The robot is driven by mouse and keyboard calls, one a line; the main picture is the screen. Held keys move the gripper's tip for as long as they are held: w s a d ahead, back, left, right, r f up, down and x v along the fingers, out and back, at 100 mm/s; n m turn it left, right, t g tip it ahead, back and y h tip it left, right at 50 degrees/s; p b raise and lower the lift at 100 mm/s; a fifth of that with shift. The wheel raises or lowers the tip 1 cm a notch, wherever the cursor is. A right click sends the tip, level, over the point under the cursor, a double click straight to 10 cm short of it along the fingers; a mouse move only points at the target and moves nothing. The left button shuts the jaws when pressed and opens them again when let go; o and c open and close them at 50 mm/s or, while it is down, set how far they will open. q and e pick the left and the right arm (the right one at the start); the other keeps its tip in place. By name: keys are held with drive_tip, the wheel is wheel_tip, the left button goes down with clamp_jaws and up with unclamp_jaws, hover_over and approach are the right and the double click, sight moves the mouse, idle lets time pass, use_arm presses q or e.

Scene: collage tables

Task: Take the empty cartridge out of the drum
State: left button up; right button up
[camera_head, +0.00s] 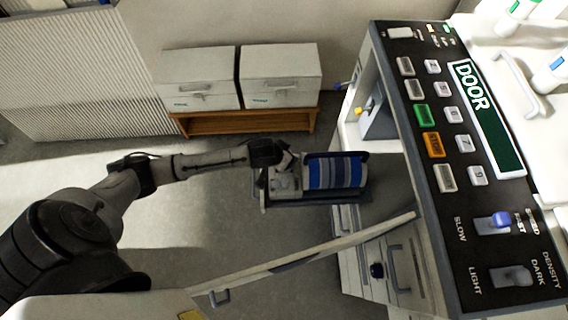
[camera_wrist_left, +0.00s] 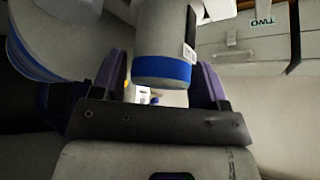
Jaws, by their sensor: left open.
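The drum (camera_head: 338,172), with blue and pale stripes, sits in a dark frame beside the open side of the machine in the head view. My left gripper (camera_head: 284,172) is at the drum's left end. In the left wrist view, a grey cylinder with a blue end band and a small label, apparently the cartridge (camera_wrist_left: 162,45), stands between the two purple fingers of the open left gripper (camera_wrist_left: 160,85). I cannot tell whether the fingers touch it. A curved, blue-edged part, apparently the drum (camera_wrist_left: 35,50), shows at upper left there. My right gripper is out of view.
The machine's control panel (camera_head: 450,150) displays DOOR. Its open door (camera_head: 310,250) extends below the drum. Two white boxes (camera_head: 280,75) stand on a wooden bench (camera_head: 240,123) behind. A blue-banded bottle (camera_head: 552,75) lies at upper right. The floor behind the drum is clear.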

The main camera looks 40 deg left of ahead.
use_arm(q)
drive_tip(key=shift+x, duration=0.9)
drive_tip(key=shift+s, duration=0.1)
drive_tip(key=shift+c, duration=0.3)
drive_tip(key=c, duration=0.7)
